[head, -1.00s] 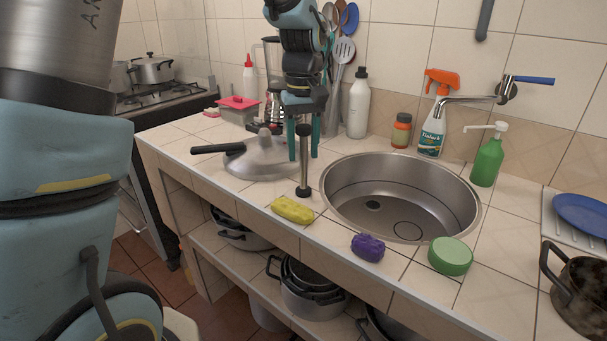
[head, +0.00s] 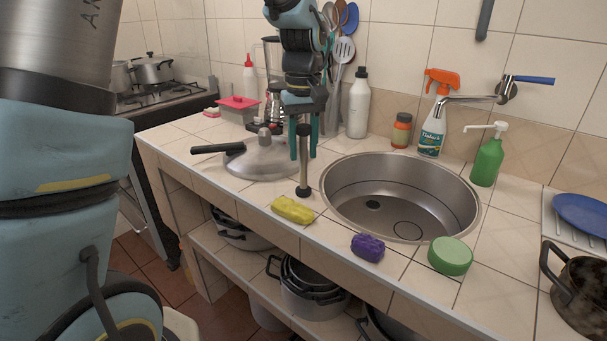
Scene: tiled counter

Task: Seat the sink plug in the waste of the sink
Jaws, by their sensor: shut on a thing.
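My gripper (head: 303,140) points down over the counter, left of the sink. It is shut on the sink plug (head: 304,165), a dark upright stem with a wider foot. The foot is just left of the sink rim, behind the yellow sponge; I cannot tell whether it touches the tiles. The round steel sink (head: 345,185) is to the right of the plug. In its bottom are a small dark round opening (head: 373,206), which looks like the waste, and a thin dark circle (head: 407,230) nearer the front.
A pan lid or pressure cooker (head: 262,160) with a black handle is left of the plug. A yellow sponge (head: 293,210), purple sponge (head: 368,247) and green tub (head: 450,256) line the front edge. The tap (head: 465,99) reaches over the sink's back.

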